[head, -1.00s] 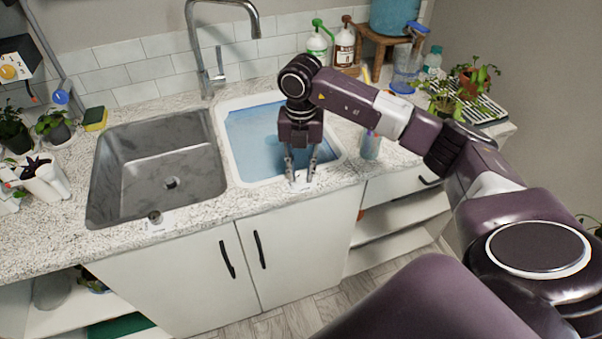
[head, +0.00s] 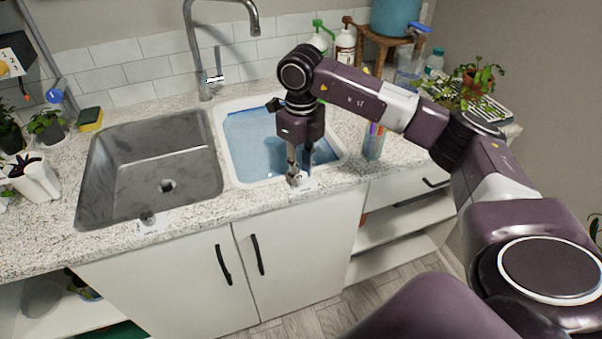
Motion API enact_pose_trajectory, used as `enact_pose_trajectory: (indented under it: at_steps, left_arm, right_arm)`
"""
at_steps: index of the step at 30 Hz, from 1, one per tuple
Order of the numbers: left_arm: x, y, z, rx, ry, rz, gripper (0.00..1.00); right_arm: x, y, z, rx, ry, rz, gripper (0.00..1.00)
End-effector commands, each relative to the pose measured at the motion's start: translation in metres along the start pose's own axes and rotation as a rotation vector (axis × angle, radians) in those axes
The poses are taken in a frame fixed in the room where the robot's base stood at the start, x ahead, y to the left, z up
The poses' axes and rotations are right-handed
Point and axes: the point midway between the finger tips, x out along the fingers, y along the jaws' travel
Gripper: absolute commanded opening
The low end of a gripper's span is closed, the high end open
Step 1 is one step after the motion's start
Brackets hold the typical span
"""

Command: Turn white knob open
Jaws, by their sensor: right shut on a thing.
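My right gripper (head: 297,178) points straight down at the counter's front strip, just in front of the white-rimmed basin with blue water (head: 235,150). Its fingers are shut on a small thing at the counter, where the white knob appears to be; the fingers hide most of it. A white label plate (head: 304,185) shows beside the fingertips. A second, grey knob (head: 148,216) on its own white plate stands in front of the empty steel sink (head: 120,165). My left gripper is not in view.
A tall tap (head: 205,75) stands behind the sinks. A cup of coloured pens (head: 374,142) stands right of the basin, near my right arm. Soap bottles (head: 345,45) and potted plants (head: 478,78) are at the back right. The counter's front strip between the two knobs is clear.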

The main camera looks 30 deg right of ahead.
Motion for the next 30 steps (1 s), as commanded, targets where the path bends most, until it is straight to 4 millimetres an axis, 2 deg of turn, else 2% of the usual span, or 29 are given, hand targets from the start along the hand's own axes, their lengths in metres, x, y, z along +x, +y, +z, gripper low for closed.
enact_pose_trajectory:
  at_steps: [12, 30]
  left_arm:
    - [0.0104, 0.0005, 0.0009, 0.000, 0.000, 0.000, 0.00]
    - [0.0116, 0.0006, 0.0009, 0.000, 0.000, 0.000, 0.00]
  right_arm:
    - [-0.0004, -0.0005, 0.0004, -0.240, -0.002, -0.001, 0.00]
    - [-0.0013, -0.0007, 0.0005, -0.294, -0.002, -0.002, 0.00]
